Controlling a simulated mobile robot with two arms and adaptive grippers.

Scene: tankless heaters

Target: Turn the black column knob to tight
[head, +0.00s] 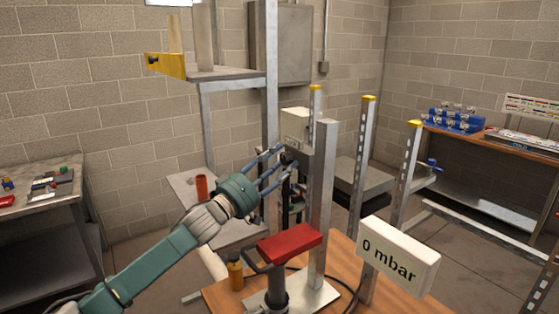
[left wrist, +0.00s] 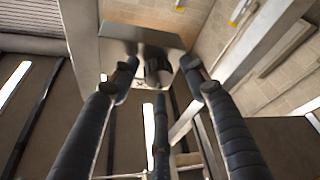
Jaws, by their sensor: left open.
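My left gripper (head: 280,164) reaches in from the left, its fingers open and spread toward the steel column behind the bench post. In the left wrist view the gripper (left wrist: 159,72) shows three dark fingers spread around a dark rounded knob (left wrist: 157,68), which appears beyond or between their tips. I cannot tell whether any finger touches it. In the head view the knob is mostly hidden by the fingers and is too small to make out clearly. My right gripper is not in view.
A red-topped stand (head: 290,243), an amber bottle (head: 235,274) and a white "0 mbar" display (head: 398,250) are near the wooden bench. A steel post (head: 324,200) rises just right of my gripper. A shelf (head: 230,74) is above. Side tables stand left and right.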

